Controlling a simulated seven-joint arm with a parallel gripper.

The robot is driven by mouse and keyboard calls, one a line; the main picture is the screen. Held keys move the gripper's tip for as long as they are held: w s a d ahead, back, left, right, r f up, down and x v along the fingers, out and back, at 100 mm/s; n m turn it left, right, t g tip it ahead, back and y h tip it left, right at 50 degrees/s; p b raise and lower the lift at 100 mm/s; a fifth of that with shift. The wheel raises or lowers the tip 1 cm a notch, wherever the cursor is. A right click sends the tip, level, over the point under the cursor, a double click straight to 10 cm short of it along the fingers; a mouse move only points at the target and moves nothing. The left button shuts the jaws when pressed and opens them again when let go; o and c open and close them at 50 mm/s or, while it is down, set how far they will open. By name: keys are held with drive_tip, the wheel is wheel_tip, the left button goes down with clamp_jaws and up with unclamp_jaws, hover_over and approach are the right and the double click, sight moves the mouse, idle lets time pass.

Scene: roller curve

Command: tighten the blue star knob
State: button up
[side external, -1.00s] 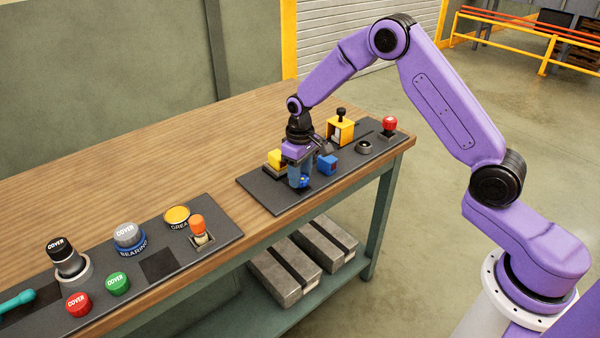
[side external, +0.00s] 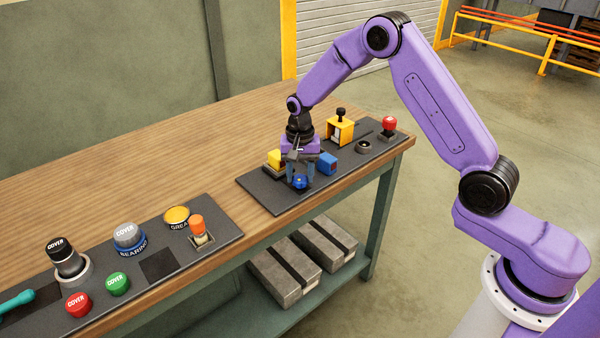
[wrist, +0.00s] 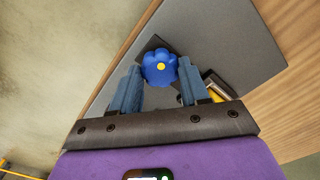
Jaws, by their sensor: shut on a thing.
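The blue star knob (side external: 300,181) sits low on the dark mat near the bench's front edge, under my gripper. In the wrist view the knob (wrist: 159,68) has rounded lobes and a yellow dot at its centre. My gripper (side external: 300,178) points down over it. In the wrist view the two blue-grey fingers of my gripper (wrist: 159,78) stand on either side of the knob, shut on it. What lies under the knob is mostly hidden.
A second mat with covers (side external: 118,282) lies left. The wooden bench (side external: 190,145) behind is clear.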

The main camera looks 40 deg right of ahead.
sight(300, 177)
drive_tip(key=m, duration=0.6)
drive_tip(key=shift+w+d+r, duration=0.1)
drive_tip(key=shift+w+r, duration=0.05)
drive_tip(key=shift+m, duration=0.3)
drive_tip(key=o, duration=1.1)
drive_tip(key=shift+c, duration=0.2)
wheel_tip(300, 177, up, 17)
drive_tip(key=shift+r, duration=0.15)
